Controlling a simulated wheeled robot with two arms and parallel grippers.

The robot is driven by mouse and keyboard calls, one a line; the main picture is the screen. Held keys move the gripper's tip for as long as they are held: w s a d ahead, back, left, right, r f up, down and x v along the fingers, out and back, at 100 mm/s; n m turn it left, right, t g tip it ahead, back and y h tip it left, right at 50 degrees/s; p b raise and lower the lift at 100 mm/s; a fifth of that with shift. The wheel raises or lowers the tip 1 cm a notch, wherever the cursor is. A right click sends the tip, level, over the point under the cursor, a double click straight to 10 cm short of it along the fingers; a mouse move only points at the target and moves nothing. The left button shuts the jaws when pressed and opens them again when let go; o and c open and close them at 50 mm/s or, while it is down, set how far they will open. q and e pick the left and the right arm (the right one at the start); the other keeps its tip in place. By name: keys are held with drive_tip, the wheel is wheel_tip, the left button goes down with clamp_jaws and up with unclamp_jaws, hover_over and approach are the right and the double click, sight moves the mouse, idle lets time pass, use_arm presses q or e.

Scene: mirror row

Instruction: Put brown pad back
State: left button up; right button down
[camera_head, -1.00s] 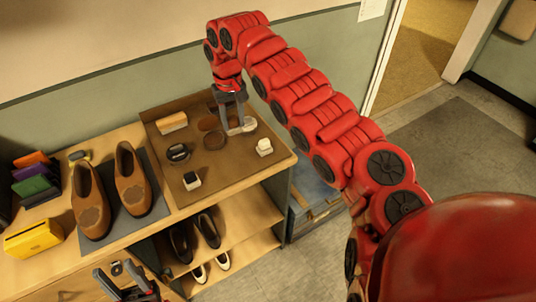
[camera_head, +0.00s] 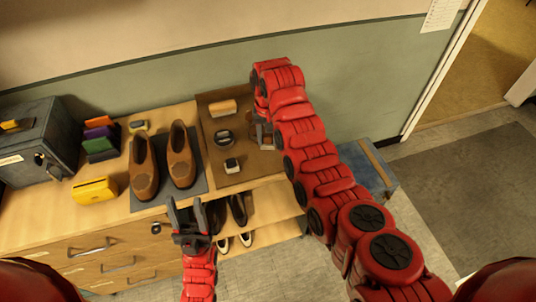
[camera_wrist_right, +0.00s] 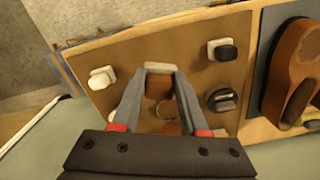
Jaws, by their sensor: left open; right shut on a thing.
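My right gripper (camera_wrist_right: 163,74) is shut on a small piece with a brown face and a pale edge, which looks like the brown pad (camera_wrist_right: 158,86). It is over the brown board (camera_wrist_right: 115,50); I cannot tell whether the pad touches the board. A round brown patch (camera_wrist_right: 168,110) lies on the board beyond the pad. In the head view the right gripper (camera_head: 263,138) is at the board's right side, and its arm hides that part. My left gripper (camera_head: 186,212) is open and empty in front of the cabinet.
A dark tin (camera_head: 224,137), a wooden block (camera_head: 222,107) and a white-based brush (camera_head: 232,166) stand on the board. Another pale-based piece (camera_wrist_right: 102,77) is near its edge. Brown shoes (camera_head: 181,158) on a grey mat, a yellow box (camera_head: 95,190) and a dark case (camera_head: 42,142) are left.

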sight(269, 146)
drive_tip(key=s+f+n+p, duration=0.4)
drive_tip(key=s+p, duration=0.5)
drive_tip(key=s, duration=0.5)
drive_tip(key=w+b, duration=0.2)
drive_tip(key=w, duration=0.1)
drive_tip(key=w+f+b, duration=0.1)
drive_tip(key=w+b, duration=0.2)
drive_tip(key=w+f+b, duration=0.1)
drive_tip(key=w+b, duration=0.1)
drive_tip(key=w, duration=0.1)
drive_tip(key=shift+f+b, duration=0.25)
drive_tip(key=shift+b, duration=0.1)
drive_tip(key=w+b, duration=0.6)
drive_tip(key=shift+d+r+b, duration=0.1)
drive_tip(key=shift+b, duration=0.25)
drive_tip(key=shift+w+r, duration=0.15)
drive_tip(key=shift+w, duration=0.2)
